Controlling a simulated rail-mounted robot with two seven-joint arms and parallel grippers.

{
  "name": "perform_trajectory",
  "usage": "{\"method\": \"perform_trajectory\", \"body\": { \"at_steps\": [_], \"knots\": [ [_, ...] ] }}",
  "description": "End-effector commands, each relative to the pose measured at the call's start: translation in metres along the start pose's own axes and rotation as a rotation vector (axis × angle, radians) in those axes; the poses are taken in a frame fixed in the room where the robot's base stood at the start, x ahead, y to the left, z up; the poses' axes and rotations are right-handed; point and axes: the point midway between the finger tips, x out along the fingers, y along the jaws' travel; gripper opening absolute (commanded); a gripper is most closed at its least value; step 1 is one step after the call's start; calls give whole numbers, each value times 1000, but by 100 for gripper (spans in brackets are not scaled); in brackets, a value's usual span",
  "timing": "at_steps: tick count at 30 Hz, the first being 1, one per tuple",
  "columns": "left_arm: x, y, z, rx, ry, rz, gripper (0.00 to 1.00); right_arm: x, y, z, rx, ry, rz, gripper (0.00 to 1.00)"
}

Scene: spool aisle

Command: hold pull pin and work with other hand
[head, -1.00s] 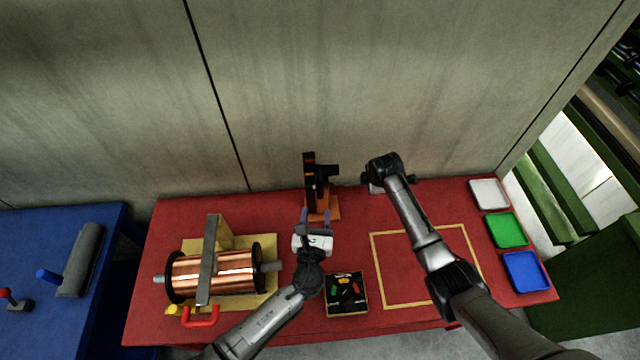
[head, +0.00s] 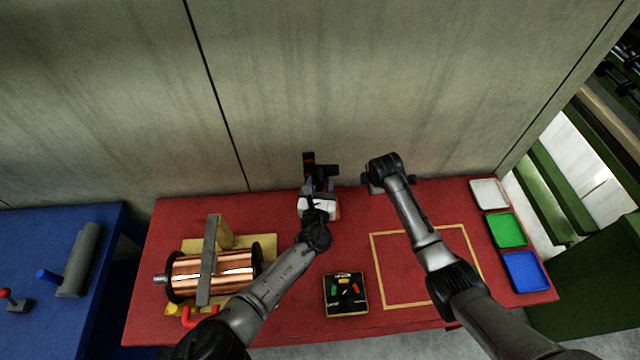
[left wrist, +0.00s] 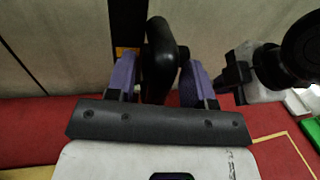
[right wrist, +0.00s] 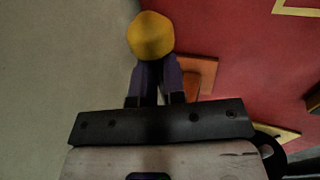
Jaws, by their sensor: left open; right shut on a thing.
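The dark upright fixture (head: 308,160) stands on an orange base (head: 338,211) at the back of the red table. In the left wrist view a black rounded handle (left wrist: 160,50) shows between the fingers of my left gripper (left wrist: 158,78). That gripper is open, one purple finger on each side of the handle; contact is not visible. My left gripper (head: 319,186) is in front of the fixture in the head view. In the right wrist view my right gripper (right wrist: 158,75) is shut on a yellow knob (right wrist: 151,35), apparently the pull pin's. The pin's shaft is hidden.
A copper spool (head: 225,273) in a cradle is at the left. A small dark box (head: 345,308) stands at the front middle. White (head: 489,194), green (head: 507,230) and blue (head: 525,270) trays line the right edge. The yellow-outlined area (head: 376,270) is clear beneath my right arm.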

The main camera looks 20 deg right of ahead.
Motion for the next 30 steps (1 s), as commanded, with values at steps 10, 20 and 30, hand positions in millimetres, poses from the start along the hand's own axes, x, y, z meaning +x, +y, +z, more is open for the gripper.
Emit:
{"method": "perform_trajectory", "body": {
  "at_steps": [10,20,30],
  "knots": [
    [1,0,0,0,0,0,47,1,-1,1,0,-3,-3,0],
    [1,0,0,0,0,0,16,1,-1,1,0,-3,-3,0],
    [0,-1,0,1,0,-2,0,1,-1,1,0,-3,-3,0]
  ]
}}
